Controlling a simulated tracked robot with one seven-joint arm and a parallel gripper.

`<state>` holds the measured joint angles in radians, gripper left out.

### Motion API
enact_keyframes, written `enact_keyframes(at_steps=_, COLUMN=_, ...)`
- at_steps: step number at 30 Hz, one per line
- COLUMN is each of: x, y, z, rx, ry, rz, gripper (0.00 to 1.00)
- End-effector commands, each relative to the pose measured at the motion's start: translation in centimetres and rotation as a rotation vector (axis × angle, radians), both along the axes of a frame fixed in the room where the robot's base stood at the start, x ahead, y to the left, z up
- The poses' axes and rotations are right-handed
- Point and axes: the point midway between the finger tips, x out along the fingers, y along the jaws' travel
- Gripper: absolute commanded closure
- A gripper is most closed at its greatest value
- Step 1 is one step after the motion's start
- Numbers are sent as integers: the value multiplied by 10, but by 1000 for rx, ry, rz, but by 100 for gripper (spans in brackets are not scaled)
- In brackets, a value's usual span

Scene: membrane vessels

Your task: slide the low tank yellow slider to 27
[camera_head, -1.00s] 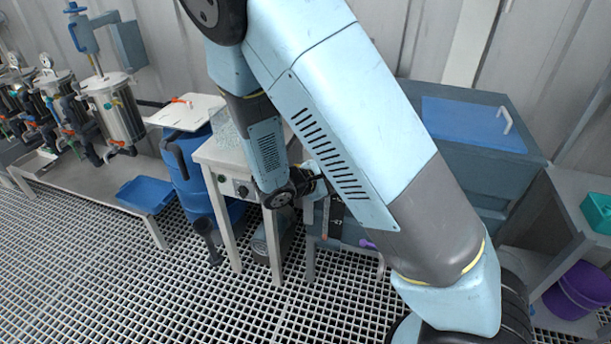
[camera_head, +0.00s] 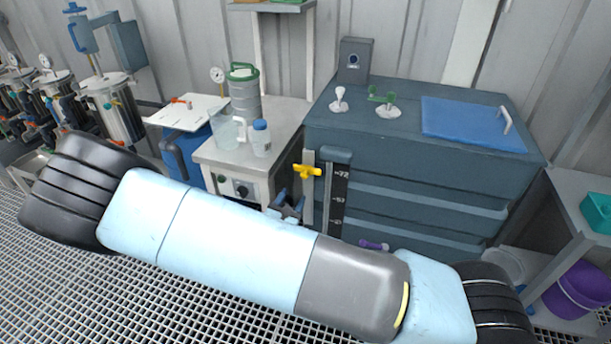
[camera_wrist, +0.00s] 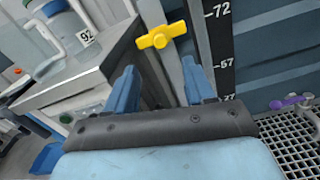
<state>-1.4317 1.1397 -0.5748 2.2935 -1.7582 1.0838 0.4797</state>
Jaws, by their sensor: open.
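The yellow slider (camera_head: 307,170) is a small cross-shaped handle on a pale vertical rail at the left front corner of the low tank (camera_head: 400,165). It sits close to the level of the 72 mark on the black scale (camera_head: 337,195) beside it. In the wrist view the yellow slider (camera_wrist: 160,38) is ahead of my fingertips, between their lines. My gripper (camera_wrist: 160,80) has its two blue fingers apart with nothing between them. In the head view my gripper (camera_head: 287,207) is below and left of the slider, partly hidden by my arm. The lowest scale mark is partly hidden in the wrist view.
A white-topped cabinet (camera_head: 245,160) with a jug and a bottle (camera_head: 260,138) stands just left of the rail. A purple handle (camera_head: 373,245) sticks out low on the tank. A blue lid (camera_head: 470,123) lies on the tank top. A side table (camera_head: 580,190) stands right.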

Motion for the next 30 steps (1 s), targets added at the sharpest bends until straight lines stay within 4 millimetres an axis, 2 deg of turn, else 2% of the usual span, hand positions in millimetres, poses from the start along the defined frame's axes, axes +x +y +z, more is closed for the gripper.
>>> enact_keyframes(at_steps=18, x=96, y=-36, z=0, rx=0, ry=-1, rz=-2, gripper=46)
enact_keyframes(at_steps=24, x=113, y=-41, z=0, rx=1, ry=-1, rz=-2, gripper=46)
enact_keyframes(at_steps=30, x=117, y=-43, z=0, rx=1, ry=0, rz=-2, gripper=46)
